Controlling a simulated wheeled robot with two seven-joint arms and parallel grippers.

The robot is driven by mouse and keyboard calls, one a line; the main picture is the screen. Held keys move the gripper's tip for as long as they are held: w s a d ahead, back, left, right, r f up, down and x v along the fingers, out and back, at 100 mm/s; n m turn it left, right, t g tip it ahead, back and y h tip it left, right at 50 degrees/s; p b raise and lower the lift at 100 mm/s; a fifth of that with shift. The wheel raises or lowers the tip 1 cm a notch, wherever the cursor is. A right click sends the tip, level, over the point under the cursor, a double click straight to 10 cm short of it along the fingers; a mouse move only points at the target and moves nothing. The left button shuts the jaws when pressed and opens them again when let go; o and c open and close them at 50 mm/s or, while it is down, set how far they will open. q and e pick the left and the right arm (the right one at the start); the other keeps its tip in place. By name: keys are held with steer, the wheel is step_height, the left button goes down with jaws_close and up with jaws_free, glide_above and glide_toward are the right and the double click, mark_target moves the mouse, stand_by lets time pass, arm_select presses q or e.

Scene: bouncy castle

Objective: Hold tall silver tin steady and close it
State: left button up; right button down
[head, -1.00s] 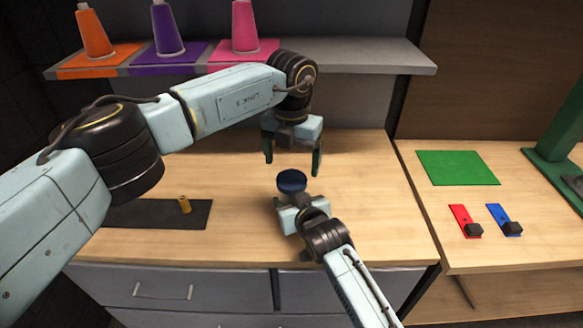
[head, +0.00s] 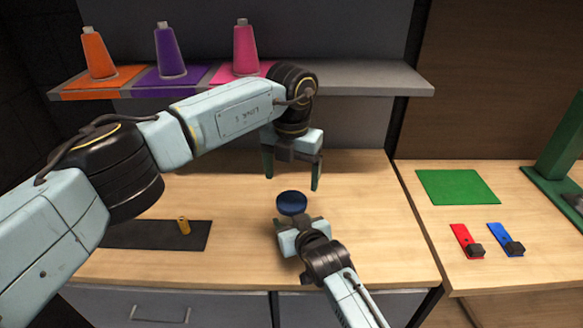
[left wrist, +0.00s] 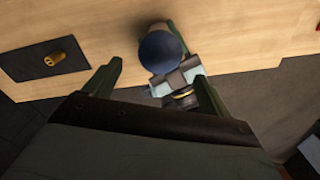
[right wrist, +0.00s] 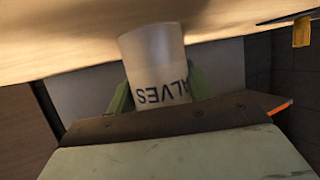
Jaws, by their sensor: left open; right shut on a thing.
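The tall silver tin (right wrist: 152,50) is pale, with dark lettering that reads upside down in the right wrist view. A round dark blue lid (head: 292,203) shows at its top in the head view and in the left wrist view (left wrist: 160,52). I cannot tell if the lid is fully seated. My right gripper (head: 288,220) is shut around the tin's side, with a green finger on each side in the right wrist view. My left gripper (head: 292,182) is open and empty, fingers pointing down, just above and behind the lid, apparently apart from it.
A black mat (head: 140,235) with a small brass cylinder (head: 184,226) lies at left. A shelf (head: 365,78) with orange, purple and pink cones is behind my left arm. The right table holds a green mat (head: 457,187) and red and blue strips. Wood around the tin is clear.

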mark_target(291, 200)
arm_select(q)
step_height(291, 200, down, 6)
steer(key=shift+f, duration=0.25)
steer(key=shift+c, duration=0.4)
steer(key=c, duration=0.9)
steer(key=o, duration=1.1)
steer(key=shift+r, duration=0.15)
steer(key=shift+r, duration=2.15)
steer(key=shift+o, duration=1.3)
step_height(291, 200, up, 12)
